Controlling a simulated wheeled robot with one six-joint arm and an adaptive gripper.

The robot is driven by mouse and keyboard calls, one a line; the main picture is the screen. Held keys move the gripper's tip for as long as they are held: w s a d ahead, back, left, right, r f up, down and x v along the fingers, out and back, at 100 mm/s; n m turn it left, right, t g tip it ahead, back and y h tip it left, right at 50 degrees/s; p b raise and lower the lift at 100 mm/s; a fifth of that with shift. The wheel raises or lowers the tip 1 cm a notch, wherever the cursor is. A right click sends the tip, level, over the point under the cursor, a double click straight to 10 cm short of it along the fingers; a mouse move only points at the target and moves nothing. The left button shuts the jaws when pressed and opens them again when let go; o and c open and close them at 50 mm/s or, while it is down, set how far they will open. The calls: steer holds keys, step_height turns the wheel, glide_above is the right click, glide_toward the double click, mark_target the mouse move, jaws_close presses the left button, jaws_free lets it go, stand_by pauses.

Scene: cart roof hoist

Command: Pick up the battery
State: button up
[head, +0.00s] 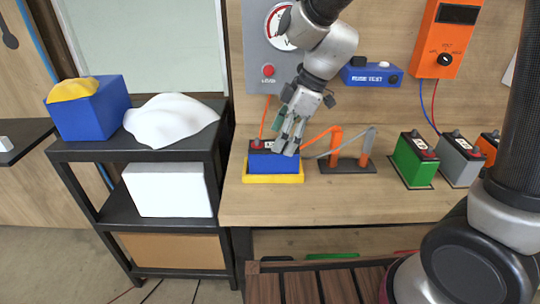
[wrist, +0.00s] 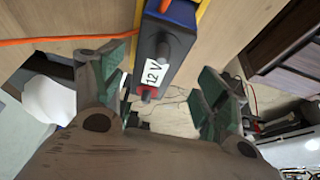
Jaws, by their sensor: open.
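The blue battery (head: 274,161) with a black top stands on a yellow tray (head: 272,178) at the left of the workbench. In the wrist view the battery (wrist: 172,52) shows a black top, a white "12 V" label and a red terminal. My gripper (head: 287,143) is open and points down over the right part of the battery's top, hiding some of it. In the wrist view the two green-padded fingers (wrist: 165,85) are apart, one to each side of the battery's near end. I cannot tell whether either finger touches it.
An orange clamp and a grey clamp stand on a dark holder (head: 347,166) right of the battery. Green (head: 413,162), grey (head: 458,162) and orange batteries stand farther right. Orange cables run near the battery. A black shelf cart (head: 140,148) stands left. The bench front is clear.

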mark_target(274, 153)
steer(key=x, duration=0.6)
steer(key=shift+w+f, duration=0.1)
steer(key=shift+w, duration=0.15)
jaws_close()
